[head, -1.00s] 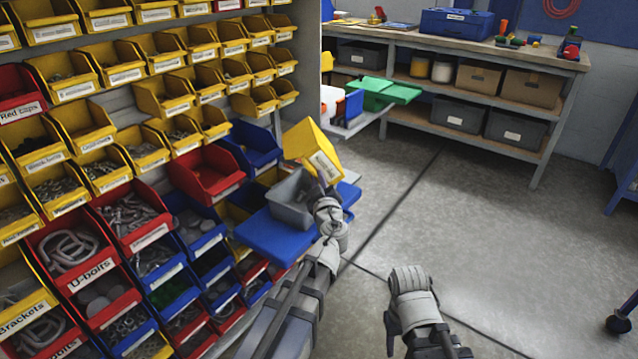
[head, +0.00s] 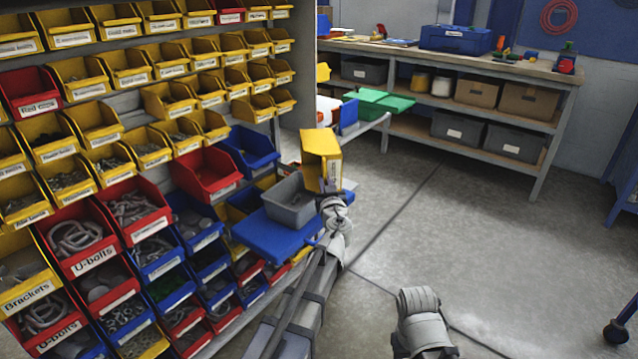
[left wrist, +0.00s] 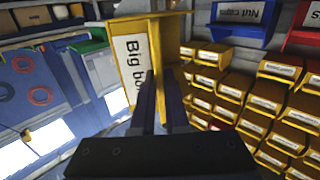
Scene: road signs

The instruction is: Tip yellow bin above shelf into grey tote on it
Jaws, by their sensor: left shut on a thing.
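The yellow bin (head: 320,143) is held up beside and slightly above the grey tote (head: 290,207), at the tote's right far side. Its label is turned on edge, so the bin looks tipped; its contents are hidden. In the left wrist view the bin (left wrist: 124,30) shows a label starting "Big bo". My left gripper (head: 332,192) is shut on the bin's wall. The grey tote stands upright on the blue shelf (head: 268,236), and no contents can be made out in it. My right gripper (head: 420,305) is low at the front, away from these; its fingers are unclear.
A rack of yellow, red and blue bins fills the left, with a red bin (head: 205,173) near the shelf. A workbench (head: 480,62) with grey and brown boxes stands at the back.

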